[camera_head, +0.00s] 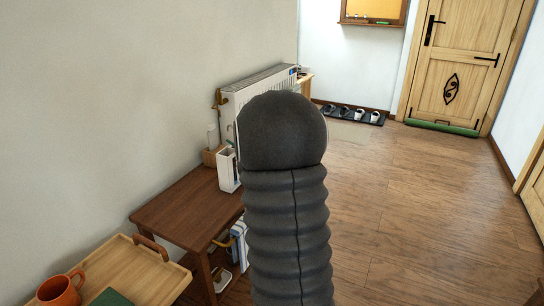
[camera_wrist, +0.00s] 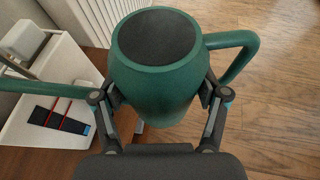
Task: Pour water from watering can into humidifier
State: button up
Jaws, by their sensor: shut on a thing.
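My gripper (camera_wrist: 160,96) is shut on the green watering can (camera_wrist: 156,82), with one finger on each side of its body. In the wrist view the can's round dark end faces up toward the camera. Its handle (camera_wrist: 240,50) loops out to the right, and its thin spout (camera_wrist: 40,87) runs left over a white box-shaped unit (camera_wrist: 62,140). This unit, possibly the humidifier, has a dark opening or panel with red lines. A white box on the wooden table in the head view (camera_head: 228,170) looks like the same unit. My dark arm hides the gripper and can there.
The wooden table (camera_head: 185,212) stands against the left wall, with a white radiator (camera_head: 262,88) behind it. A small bottle (camera_head: 212,136) stands near the unit. A tray (camera_head: 130,268) with an orange mug (camera_head: 60,291) is at front left. The floor (camera_head: 410,200) at right is clear.

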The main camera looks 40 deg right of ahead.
jog(key=shift+s+d+r+n+h+p, duration=0.1)
jog(key=shift+r+n+h+p, duration=0.1)
jog(key=shift+r+p, duration=0.5)
jog(key=shift+s+d+r+n+h+p, duration=0.1)
jog(key=shift+r+n+h+p, duration=0.1)
jog(key=shift+r+p, duration=0.45)
jog(key=shift+s+d+r+n+p, duration=0.1)
jog(key=shift+r+n+p, duration=0.25)
jog(key=shift+r+n, duration=0.1)
jog(key=shift+g, duration=0.3)
jog(key=shift+r+n+h, duration=0.45)
jog(key=shift+r+h, duration=0.05)
jog(key=shift+r, duration=0.55)
dwell(4.8)
